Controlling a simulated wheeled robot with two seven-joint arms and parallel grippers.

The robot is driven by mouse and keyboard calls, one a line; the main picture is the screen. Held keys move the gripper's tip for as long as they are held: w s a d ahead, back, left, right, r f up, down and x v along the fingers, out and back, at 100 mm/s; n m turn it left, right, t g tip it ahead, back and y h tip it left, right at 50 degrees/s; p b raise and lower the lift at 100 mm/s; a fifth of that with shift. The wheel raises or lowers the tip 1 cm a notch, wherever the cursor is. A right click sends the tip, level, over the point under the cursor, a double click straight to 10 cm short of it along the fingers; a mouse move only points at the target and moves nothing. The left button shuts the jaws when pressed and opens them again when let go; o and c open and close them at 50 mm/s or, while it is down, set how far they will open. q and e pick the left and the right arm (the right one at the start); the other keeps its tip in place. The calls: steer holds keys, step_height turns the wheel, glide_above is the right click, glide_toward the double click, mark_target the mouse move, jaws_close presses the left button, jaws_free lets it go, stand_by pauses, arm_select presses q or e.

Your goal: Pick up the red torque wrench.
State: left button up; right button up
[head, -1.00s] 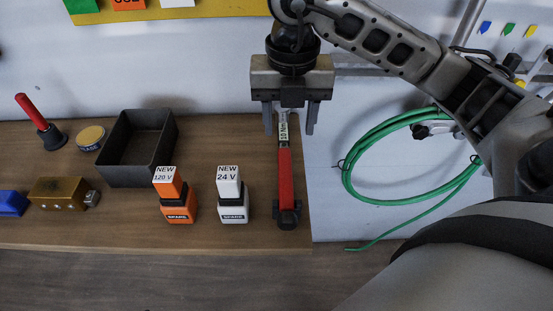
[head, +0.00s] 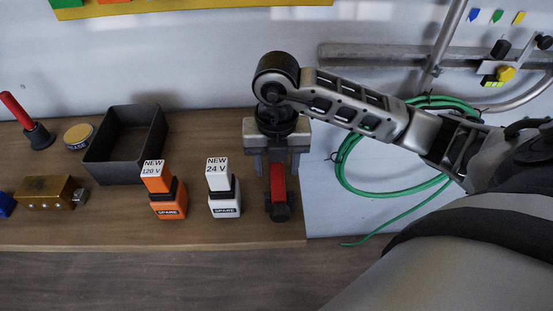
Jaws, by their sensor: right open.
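The red torque wrench (head: 278,181) lies on the wooden shelf near its right end. Its red handle and dark end show towards the front; its upper part is hidden under my right gripper. My right gripper (head: 276,172) points down over the wrench. It is open, with one finger on each side of the red handle. I cannot tell whether the fingers touch it. My left gripper is not in view.
A white 24 V spare part (head: 223,190) and an orange 120 V one (head: 165,192) stand left of the wrench. A dark open bin (head: 98,172) is farther left, with a brass block (head: 46,193) near it. A green hose (head: 349,182) hangs to the right.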

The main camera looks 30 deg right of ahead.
jaws_close()
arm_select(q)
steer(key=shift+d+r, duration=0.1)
